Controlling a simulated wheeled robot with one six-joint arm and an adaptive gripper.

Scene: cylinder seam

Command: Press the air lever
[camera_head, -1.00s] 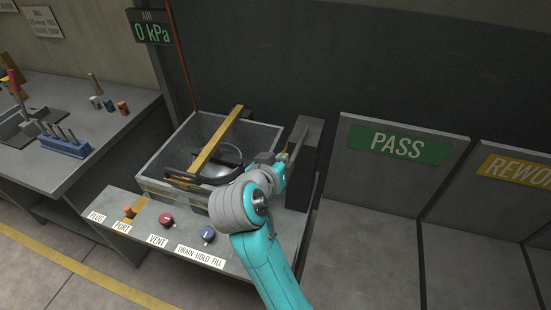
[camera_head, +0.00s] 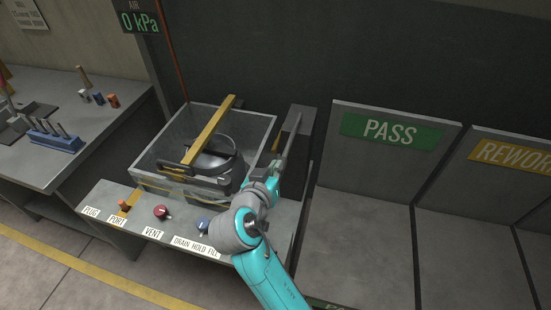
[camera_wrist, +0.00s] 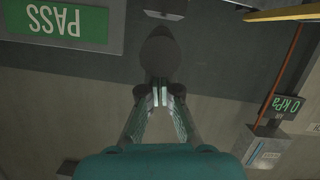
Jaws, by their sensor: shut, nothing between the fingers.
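My gripper (camera_wrist: 160,95) is shut and empty in the wrist view, its fingertips together and pointing toward the dark wall. In the head view my arm reaches up over the right end of the bench, beside a tall grey box (camera_head: 301,120). I cannot make out the air lever for certain; a slim grey bar in front of that box may be the lever or part of my gripper. A dark rounded shape (camera_wrist: 158,55) lies beyond the fingertips, and I cannot tell whether it is a shadow. The air display (camera_head: 140,22) reads 0 kPa.
A clear-walled tank (camera_head: 160,155) with a yellow bar (camera_head: 212,130) across it stands left of my arm. A red knob (camera_head: 161,212) and a blue knob (camera_head: 203,226) sit on the bench front. The PASS bay (camera_head: 360,225) at right is empty.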

